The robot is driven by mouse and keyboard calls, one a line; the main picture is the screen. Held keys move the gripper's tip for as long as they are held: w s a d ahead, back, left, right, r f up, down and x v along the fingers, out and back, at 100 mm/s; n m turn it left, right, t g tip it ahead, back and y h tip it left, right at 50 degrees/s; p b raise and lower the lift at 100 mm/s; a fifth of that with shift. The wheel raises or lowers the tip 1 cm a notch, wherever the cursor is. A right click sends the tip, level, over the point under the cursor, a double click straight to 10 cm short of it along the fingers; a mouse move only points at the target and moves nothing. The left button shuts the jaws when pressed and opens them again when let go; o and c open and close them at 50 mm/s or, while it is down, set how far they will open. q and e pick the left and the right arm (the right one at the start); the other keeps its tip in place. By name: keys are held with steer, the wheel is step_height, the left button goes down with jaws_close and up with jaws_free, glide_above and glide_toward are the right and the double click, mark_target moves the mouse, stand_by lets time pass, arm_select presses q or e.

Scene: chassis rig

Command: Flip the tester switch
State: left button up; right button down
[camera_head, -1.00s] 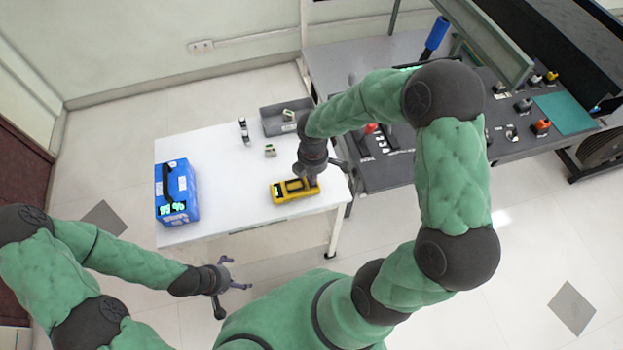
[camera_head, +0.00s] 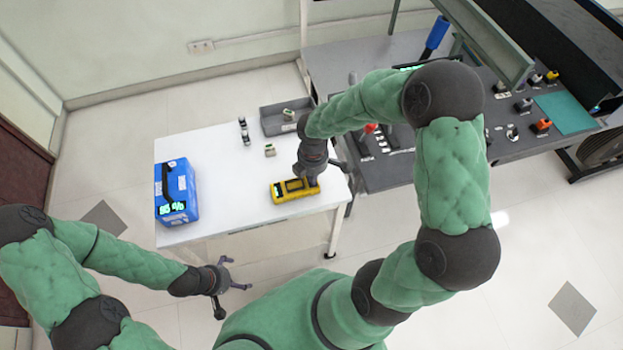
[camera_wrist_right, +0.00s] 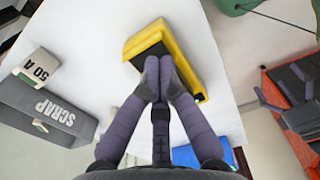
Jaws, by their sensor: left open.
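The yellow tester (camera_head: 283,195) lies near the front right of the white table. It also shows in the right wrist view (camera_wrist_right: 185,45), with a dark face. My right gripper (camera_head: 312,183) is over the tester's right end. The switch cannot be made out; the fingers cover part of the tester. My left gripper (camera_head: 232,276) is open and empty, in front of the table and away from the tester.
A blue box (camera_head: 178,192) with a handle and green display stands at the table's left. A grey scrap tray (camera_head: 270,127) is at the back, with small parts (camera_head: 270,150) near it. A dark control bench (camera_head: 375,180) adjoins on the right. The table's middle is clear.

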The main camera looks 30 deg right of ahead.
steer(key=shift+f+b, duration=0.65)
steer(key=shift+f, duration=0.3)
stand_by(0.5)
steer(key=shift+r+p, duration=3.1)
steer(key=shift+r, duration=0.45)
steer(key=shift+s+f, duration=0.1)
